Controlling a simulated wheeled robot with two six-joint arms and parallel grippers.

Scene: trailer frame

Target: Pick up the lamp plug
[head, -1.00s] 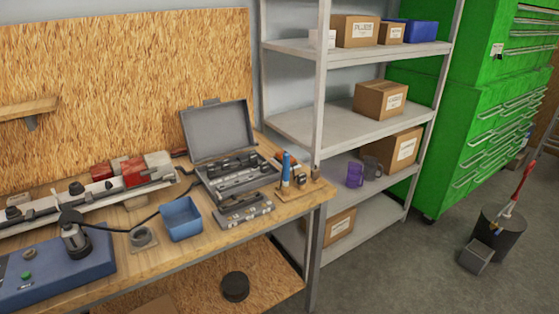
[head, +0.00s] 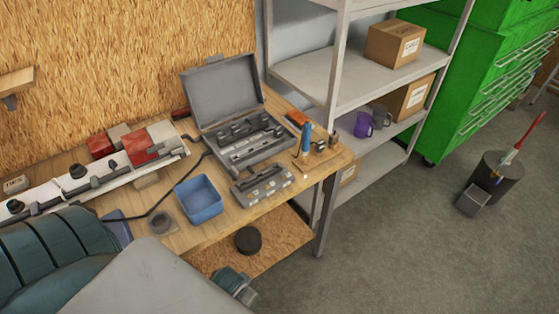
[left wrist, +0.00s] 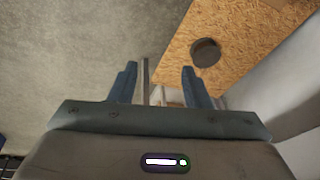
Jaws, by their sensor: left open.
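I cannot make out the lamp plug in the head view now; my left arm covers the left front of the bench where a dark plug-like piece stood on a blue box. A black cable (head: 153,206) runs out from behind the arm across the bench. The light bar (head: 95,178) with red and white blocks lies at the bench's back left. In the left wrist view my left gripper (left wrist: 158,70) is open with nothing between its fingers. It faces the floor and the lower shelf board. My right gripper is not in view.
A black disc (head: 248,240) lies on the lower board and also shows in the left wrist view (left wrist: 206,53).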

